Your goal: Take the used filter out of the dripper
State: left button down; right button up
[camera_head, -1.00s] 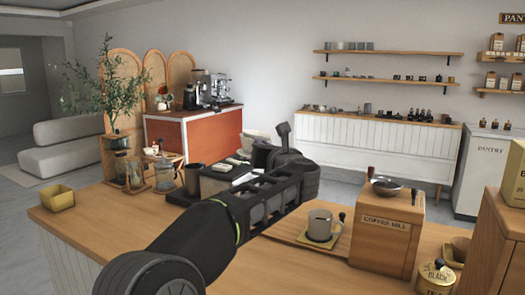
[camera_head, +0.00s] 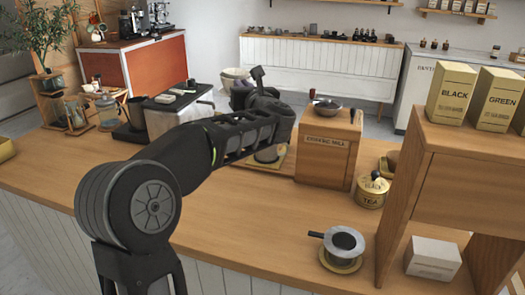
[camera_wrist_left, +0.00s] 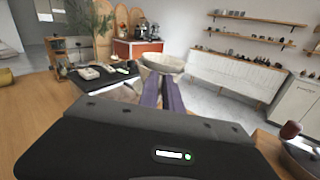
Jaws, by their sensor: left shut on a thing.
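My left arm reaches from the lower left over the counter in the head view. Its gripper (camera_head: 241,95) is at the counter's far side, partly behind my own wrist. In the left wrist view the two purple-grey fingers (camera_wrist_left: 162,95) are close together. A pale, bowl-like thing, apparently the used filter (camera_wrist_left: 165,62), shows at their tips. It also shows in the head view (camera_head: 234,75); the exact contact is hidden. My right gripper is not in view.
A wooden coffee mill (camera_head: 327,150) stands right of my wrist, with a tea tin (camera_head: 372,192) beside it. A wooden shelf (camera_head: 440,170) stands at the right. A dark tray (camera_head: 170,101) is left of the gripper.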

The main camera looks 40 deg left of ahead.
pick_arm(q)
jog(key=w+d+f+t+h, duration=0.1)
jog(key=w+d+f, duration=0.2)
jog(key=d, duration=0.3)
jog(key=shift+w+d+t+p, duration=0.35)
jog(key=shift+t, duration=0.05)
jog(key=shift+f, duration=2.45)
notch_tip(320, 180, down, 5)
jog(key=shift+p, duration=0.35)
